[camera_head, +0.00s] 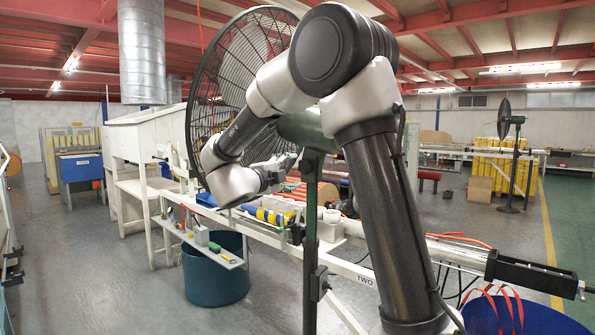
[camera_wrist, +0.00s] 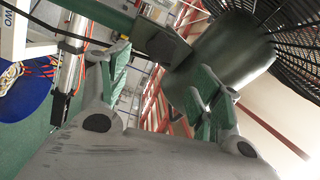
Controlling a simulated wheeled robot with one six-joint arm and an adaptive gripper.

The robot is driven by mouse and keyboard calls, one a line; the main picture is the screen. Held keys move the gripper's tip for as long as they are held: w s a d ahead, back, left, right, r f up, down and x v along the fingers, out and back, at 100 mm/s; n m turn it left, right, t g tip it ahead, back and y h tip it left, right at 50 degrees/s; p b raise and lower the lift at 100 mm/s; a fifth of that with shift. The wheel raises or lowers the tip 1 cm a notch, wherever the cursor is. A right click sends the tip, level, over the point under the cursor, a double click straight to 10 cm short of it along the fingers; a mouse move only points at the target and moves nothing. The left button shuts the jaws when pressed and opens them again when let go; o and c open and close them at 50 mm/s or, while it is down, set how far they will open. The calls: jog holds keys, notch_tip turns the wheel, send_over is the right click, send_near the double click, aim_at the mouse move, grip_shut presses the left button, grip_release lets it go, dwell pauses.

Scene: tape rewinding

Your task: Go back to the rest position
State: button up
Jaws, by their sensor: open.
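My arm is raised and bent in front of a large black fan (camera_head: 215,95) in the head view. My gripper (camera_head: 284,162) is at mid-height, beside the green fan post (camera_head: 310,225) and partly hidden by it and by my arm. In the wrist view my gripper (camera_wrist: 160,88) shows two fingers with green pads, spread apart with nothing between them. The fan's green motor housing (camera_wrist: 232,52) and black cage (camera_wrist: 300,40) lie beyond the right finger. I cannot tell the exact gap between gripper and fan.
A white machine frame (camera_head: 345,262) with a small tool shelf (camera_head: 215,252) runs behind the post. A teal bin (camera_head: 213,275) stands below it, and a blue bin (camera_head: 515,318) with red strips is at front right. The grey floor at left (camera_head: 110,290) is clear.

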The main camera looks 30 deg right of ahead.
jog(key=shift+v, duration=1.15)
jog(key=shift+a, duration=0.1)
